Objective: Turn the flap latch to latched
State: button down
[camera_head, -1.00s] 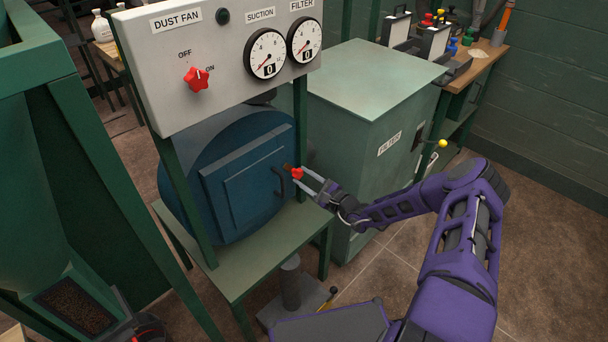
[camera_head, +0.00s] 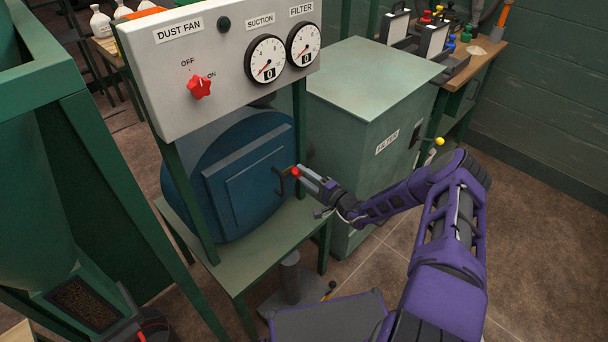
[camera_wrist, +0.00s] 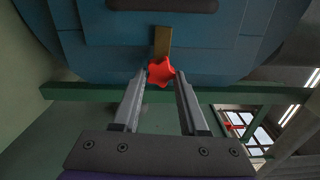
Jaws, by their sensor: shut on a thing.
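The flap latch is a red star-shaped knob (camera_head: 295,171) at the right side of the blue flap (camera_head: 245,185). In the wrist view the red knob (camera_wrist: 160,71) has a brass bar (camera_wrist: 162,41) that runs from it toward the flap's dark handle (camera_wrist: 165,4), over the flap's edge. My gripper (camera_head: 303,175) reaches the knob from the right. In the wrist view the fingertips of my gripper (camera_wrist: 160,76) are on both sides of the knob, shut on it. In the head view the bar is hard to make out.
The grey panel (camera_head: 170,75) above carries a red dust fan knob (camera_head: 199,87) and two gauges. A green post (camera_head: 299,125) and the green filter box (camera_head: 345,130) stand close to my gripper. A green table (camera_head: 250,257) lies below the drum.

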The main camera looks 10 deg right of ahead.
jog(key=shift+n, duration=0.5)
jog(key=shift+c, duration=2.2)
grip_release()
jog(key=v, duration=1.7)
jog(key=shift+s, duration=0.2)
jog(key=shift+d, duration=0.15)
